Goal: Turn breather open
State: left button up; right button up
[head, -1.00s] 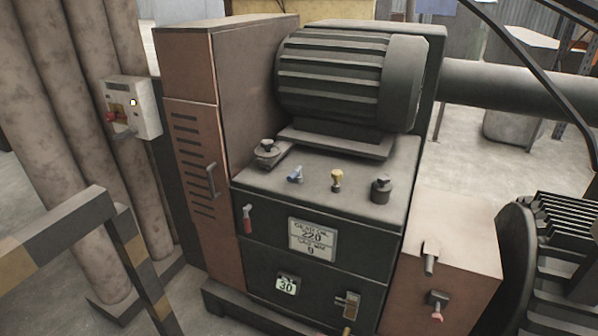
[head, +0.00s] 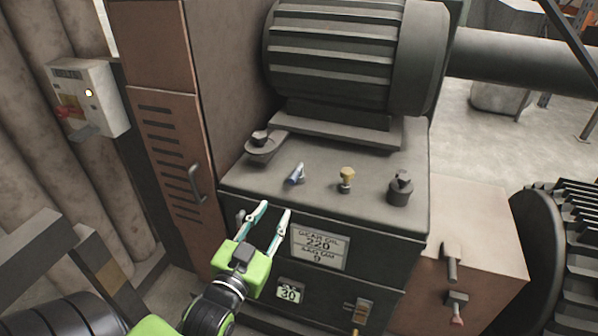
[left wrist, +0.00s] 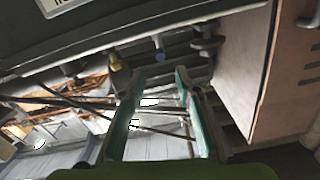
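The dark gearbox (head: 242,178) has several fittings on its top. No label shows which one is the breather. My left gripper (head: 275,209) is open and empty, in front of the gearbox's top front edge and below the blue fitting. In the left wrist view, the blue fitting (left wrist: 160,52) appears between the open fingers, beyond their tips, with the yellow knob (left wrist: 118,66) to the left. My right gripper is not in view.
A ribbed motor (head: 330,55) stands behind the fittings. A brown cabinet (head: 165,120) is at the left and a brown box (head: 470,220) at the right. A sign plate (head: 320,248) is on the gearbox front. A striped rail (head: 95,270) is at the lower left.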

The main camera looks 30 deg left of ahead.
aim_at(293, 179)
pick_arm(q)
jog(key=x, duration=0.4)
jog(key=p+x, duration=0.1)
jog(key=x, duration=0.8)
jog(key=shift+w+r, duration=0.3)
jog(key=shift+r, duration=0.1)
jog(key=shift+a, duration=0.1)
grip_shut()
